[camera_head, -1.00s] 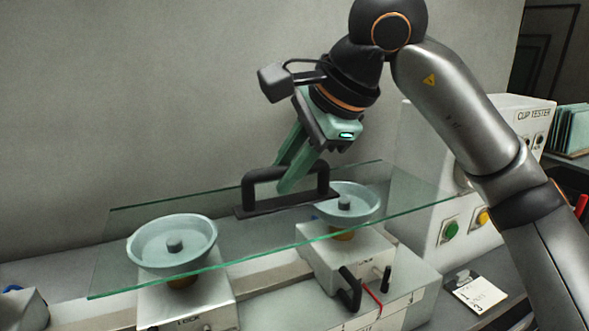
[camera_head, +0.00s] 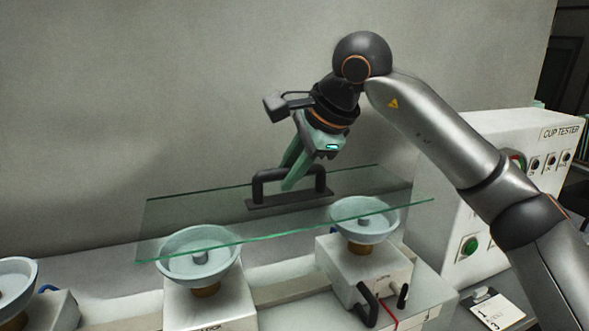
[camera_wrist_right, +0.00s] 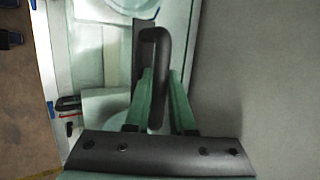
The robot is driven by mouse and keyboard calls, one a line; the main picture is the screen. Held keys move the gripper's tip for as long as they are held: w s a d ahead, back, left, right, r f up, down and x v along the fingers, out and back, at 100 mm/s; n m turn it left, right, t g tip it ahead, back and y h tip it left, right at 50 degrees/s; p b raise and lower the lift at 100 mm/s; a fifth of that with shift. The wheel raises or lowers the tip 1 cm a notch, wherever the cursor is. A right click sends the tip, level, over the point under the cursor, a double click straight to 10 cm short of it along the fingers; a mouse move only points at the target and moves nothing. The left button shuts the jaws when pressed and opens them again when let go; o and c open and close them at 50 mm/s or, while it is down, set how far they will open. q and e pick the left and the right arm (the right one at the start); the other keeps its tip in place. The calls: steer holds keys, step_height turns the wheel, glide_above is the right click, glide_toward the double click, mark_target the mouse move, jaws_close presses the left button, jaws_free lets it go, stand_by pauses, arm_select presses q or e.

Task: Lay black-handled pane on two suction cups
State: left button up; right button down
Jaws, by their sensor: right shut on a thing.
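The clear greenish pane (camera_head: 300,222) spans over two pale blue suction cups, a middle one (camera_head: 215,272) and a right one (camera_head: 378,229). Parts of both cups show through the glass. I cannot tell whether the pane touches them. Its black handle (camera_head: 322,183) stands on its top face. My right gripper (camera_head: 290,181) is shut on this handle, reaching down at a tilt. In the right wrist view the handle (camera_wrist_right: 156,40) lies between the green fingers (camera_wrist_right: 160,95). My left gripper is out of view.
A third suction cup (camera_head: 28,285) stands at the left edge. The cup tester box (camera_head: 478,180) with buttons stands at the right, near the pane's right end. A clipboard (camera_head: 497,309) lies in front of it. The wall rises behind the pane.

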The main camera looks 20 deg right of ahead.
mark_target(288, 199)
steer(key=shift+w+a+r, duration=0.1)
steer(key=shift+w+r, duration=0.15)
steer(key=shift+w, duration=0.15)
step_height(288, 199, down, 4)
steer(key=b, duration=0.3)
steer(key=shift+f, duration=0.1)
steer(key=shift+f+b, duration=0.45)
steer(key=shift+f, duration=0.25)
steer(key=shift+s, duration=0.1)
steer(key=shift+f, duration=0.2)
